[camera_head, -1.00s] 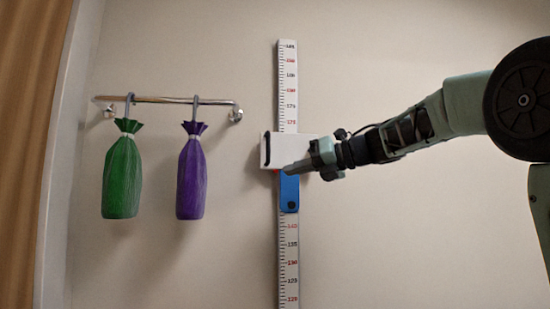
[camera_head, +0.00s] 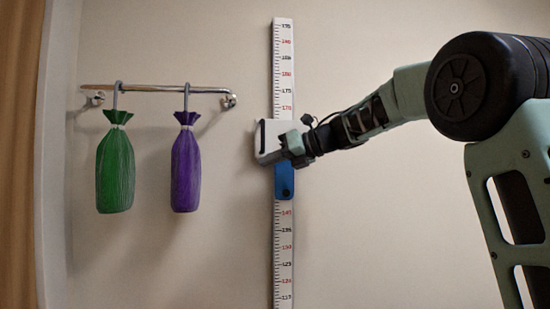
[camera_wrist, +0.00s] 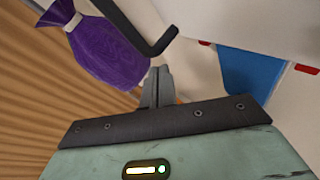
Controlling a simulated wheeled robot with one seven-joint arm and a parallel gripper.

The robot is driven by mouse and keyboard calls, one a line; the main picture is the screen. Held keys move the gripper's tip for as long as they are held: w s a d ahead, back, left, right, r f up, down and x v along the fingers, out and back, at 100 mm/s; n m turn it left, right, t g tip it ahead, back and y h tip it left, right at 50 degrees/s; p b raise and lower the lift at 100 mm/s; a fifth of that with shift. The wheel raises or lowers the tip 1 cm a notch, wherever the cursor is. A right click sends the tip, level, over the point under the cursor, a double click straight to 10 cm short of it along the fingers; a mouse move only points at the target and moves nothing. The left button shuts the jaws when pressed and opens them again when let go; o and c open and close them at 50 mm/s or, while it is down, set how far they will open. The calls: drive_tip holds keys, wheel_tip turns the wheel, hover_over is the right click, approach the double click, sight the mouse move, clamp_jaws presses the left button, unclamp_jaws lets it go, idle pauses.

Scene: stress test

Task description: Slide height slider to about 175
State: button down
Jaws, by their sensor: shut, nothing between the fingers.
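The height scale (camera_head: 284,60) is a white vertical ruler on the wall with black and red numbers. Its slider (camera_head: 268,137) is a white block with a dark edge, its top a little below the mark that looks like 170. A blue piece (camera_head: 284,184) sits just below the block. My gripper (camera_head: 281,155) is shut and empty at the block's lower right, covering part of it; I cannot tell if they touch. In the wrist view my shut fingers (camera_wrist: 157,88) are near the slider's dark edge (camera_wrist: 143,28), with the blue piece (camera_wrist: 250,72) to the right.
A metal rail (camera_head: 155,89) on the wall at left carries a green bag (camera_head: 115,165) and a purple bag (camera_head: 186,170). The purple bag also shows in the wrist view (camera_wrist: 108,50). A brown curtain (camera_head: 22,200) hangs at far left.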

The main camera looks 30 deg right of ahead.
drive_tip(key=shift+w+d+r, duration=0.1)
drive_tip(key=shift+r, duration=0.35)
